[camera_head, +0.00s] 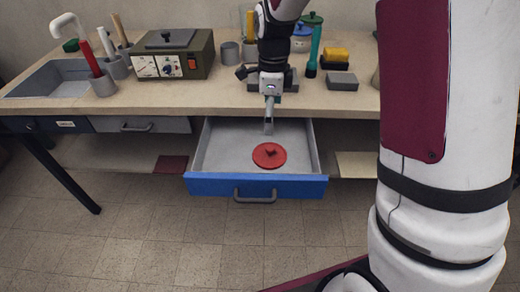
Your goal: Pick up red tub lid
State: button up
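The red tub lid (269,159) is a flat round disc with a small raised handle in its middle. It lies on the floor of the open drawer (255,185), which has a blue front and grey inside. My gripper (268,130) points down into the drawer, just behind the lid and seemingly above its level. The gripper is seen nearly edge-on, so whether its fingers are apart is hidden. No contact with the lid shows.
A sink (58,80), a control box (173,54) and several small items stand on the worktop (190,101). The drawer's side walls (316,150) and the counter edge close in around the lid. The rest of the drawer floor is bare.

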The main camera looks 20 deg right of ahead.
send_over(269, 149)
notch_tip(269, 149, down, 8)
jog(key=shift+b, duration=0.45)
jog(key=shift+w+f+b, duration=0.2)
jog(key=shift+f+b, duration=0.15)
jog(key=shift+f, duration=2.6)
jog(key=c, duration=1.4)
jog(key=shift+s, duration=0.1)
jog(key=shift+c, duration=0.6)
jog(key=shift+f, duration=0.1)
